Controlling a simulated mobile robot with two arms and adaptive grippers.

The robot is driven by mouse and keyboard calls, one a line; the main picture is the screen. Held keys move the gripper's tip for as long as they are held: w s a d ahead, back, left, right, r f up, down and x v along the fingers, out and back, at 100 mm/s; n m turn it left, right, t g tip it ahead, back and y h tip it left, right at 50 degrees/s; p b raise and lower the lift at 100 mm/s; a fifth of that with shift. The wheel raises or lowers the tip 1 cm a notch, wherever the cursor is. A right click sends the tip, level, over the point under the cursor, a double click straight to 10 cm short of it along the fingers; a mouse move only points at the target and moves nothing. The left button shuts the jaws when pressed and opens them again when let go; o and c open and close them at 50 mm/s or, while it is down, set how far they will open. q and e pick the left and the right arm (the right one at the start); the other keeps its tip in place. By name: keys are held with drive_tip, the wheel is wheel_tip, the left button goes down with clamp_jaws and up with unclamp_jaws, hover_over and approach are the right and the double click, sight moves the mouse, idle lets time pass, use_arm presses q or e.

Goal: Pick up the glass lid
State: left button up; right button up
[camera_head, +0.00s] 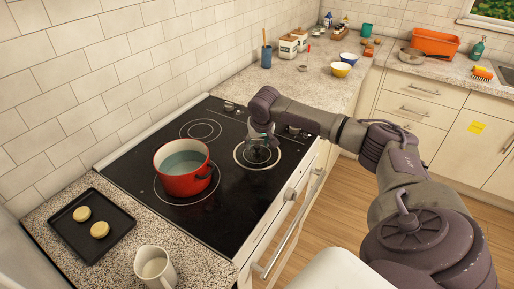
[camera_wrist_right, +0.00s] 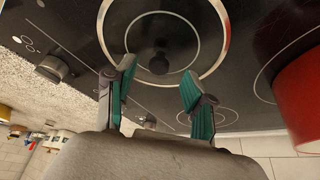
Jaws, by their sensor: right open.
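The glass lid (camera_head: 242,160) appears as a clear disc with a pale rim, lying flat on the black cooktop at its right side. In the right wrist view the lid (camera_wrist_right: 191,25) shows its round rim and a small dark knob (camera_wrist_right: 158,64) at the middle. My right gripper (camera_head: 260,147) is above the lid, pointing down. In the wrist view its two teal-padded fingers (camera_wrist_right: 156,84) are open and apart, with the knob seen between them and nothing held. Whether the fingertips reach the knob's height is unclear. My left gripper is not in view.
A red pot (camera_head: 172,184) of water stands on the cooktop (camera_head: 225,205), left of my gripper. A dark tray (camera_head: 75,238) with two round pale pieces and a white pitcher (camera_head: 155,267) are on the near counter. Bowls (camera_head: 341,69) and jars are on the far counter.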

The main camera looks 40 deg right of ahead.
sight(257, 146)
drive_tip(key=x, duration=0.3)
drive_tip(key=shift+w+d+f, duration=0.1)
drive_tip(key=shift+d+f, duration=0.05)
clamp_jaws()
